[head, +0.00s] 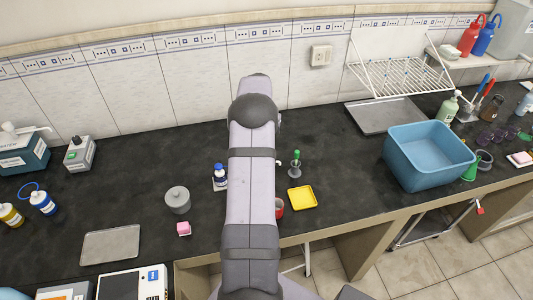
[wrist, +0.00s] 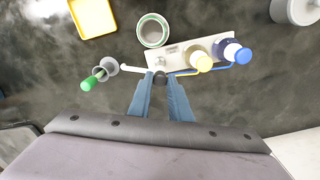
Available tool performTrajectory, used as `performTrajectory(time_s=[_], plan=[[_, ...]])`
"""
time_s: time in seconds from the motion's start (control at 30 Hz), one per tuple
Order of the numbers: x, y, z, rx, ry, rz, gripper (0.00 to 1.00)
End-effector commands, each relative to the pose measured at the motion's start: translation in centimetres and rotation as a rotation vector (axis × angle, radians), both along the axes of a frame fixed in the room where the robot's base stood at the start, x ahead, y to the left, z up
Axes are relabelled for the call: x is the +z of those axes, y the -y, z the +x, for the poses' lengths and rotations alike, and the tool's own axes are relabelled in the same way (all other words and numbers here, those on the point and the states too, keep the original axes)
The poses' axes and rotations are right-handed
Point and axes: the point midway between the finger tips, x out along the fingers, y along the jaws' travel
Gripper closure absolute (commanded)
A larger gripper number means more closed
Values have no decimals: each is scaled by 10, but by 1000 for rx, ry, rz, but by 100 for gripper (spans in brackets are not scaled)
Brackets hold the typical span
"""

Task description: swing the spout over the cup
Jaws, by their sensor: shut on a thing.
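The cup (wrist: 153,32), round with a pale green rim, stands upright in the wrist view. In the head view my arm hides the gripper and most of the spout's stand.
The grey holder with a green-handled tool (head: 295,163) stands near the spout tip. A yellow tray (head: 302,197) lies beside the cup. A blue tub (head: 425,160) stands further right.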

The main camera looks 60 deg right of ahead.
Motion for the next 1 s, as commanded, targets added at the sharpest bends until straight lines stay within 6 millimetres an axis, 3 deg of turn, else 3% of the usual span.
performTrajectory(time_s=[0.5,1.0], plan=[[1,0,0,-610,0,0,95],[0,0,0,-674,1,-1,92]])
